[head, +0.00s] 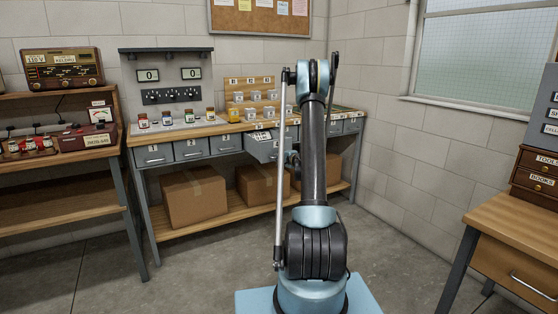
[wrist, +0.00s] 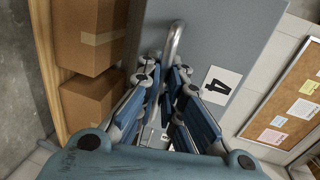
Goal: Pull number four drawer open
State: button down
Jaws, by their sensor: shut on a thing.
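The number four drawer shows in the head view (head: 261,150) as a grey drawer under the bench top. It stands partly out from the row, and small items show inside it. In the wrist view its grey front (wrist: 200,45) carries a white label with a 4 (wrist: 220,85). A curved metal handle (wrist: 176,38) stands out from that front. My gripper (wrist: 165,85) is shut on the handle, with its blue fingers on either side of it. In the head view my arm hides the drawer's right part and most of the gripper.
The bench (head: 215,128) holds small jars and a rack of bins (head: 252,97). Closed grey drawers (head: 153,155) sit to the left. Cardboard boxes (head: 193,196) stand on the lower shelf. A wooden desk (head: 520,240) is at the right. The floor before the bench is clear.

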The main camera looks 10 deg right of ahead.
jog(key=c, duration=2)
grip_release()
jog(key=shift+a+f, duration=0.1)
jog(key=shift+a, duration=0.1)
jog(key=shift+d, duration=0.1)
jog(key=shift+s+d, duration=0.1)
jog(key=v, duration=1.1)
jog(key=shift+s, duration=0.35)
jog(key=s+a+r+n+g, duration=0.35)
jog(key=s+a, duration=0.35)
jog(key=s, duration=0.4)
jog(key=s+a+r+n+g, duration=0.3)
jog(key=s+a+r+n, duration=0.15)
jog(key=s+a, duration=0.4)
jog(key=s+d+f+n+g+h, duration=0.1)
jog(key=s+f+n+g, duration=0.1)
jog(key=s, duration=1)
jog(key=s+d+f+n+g+h, duration=0.1)
jog(key=s+f+n+g+h, duration=0.1)
jog(key=s, duration=0.9)
jog(key=s+d+f+n+g+h, duration=0.1)
jog(key=s+d+f+n+g, duration=0.1)
jog(key=s, duration=1)
jog(key=shift+s+f+n+h, duration=0.15)
jog(key=shift+s+f+h, duration=0.05)
jog(key=shift+f, duration=0.25)
jog(key=shift+s+f+n+h, duration=0.15)
jog(key=shift+s+f+h, duration=0.05)
jog(key=shift+f, duration=0.2)
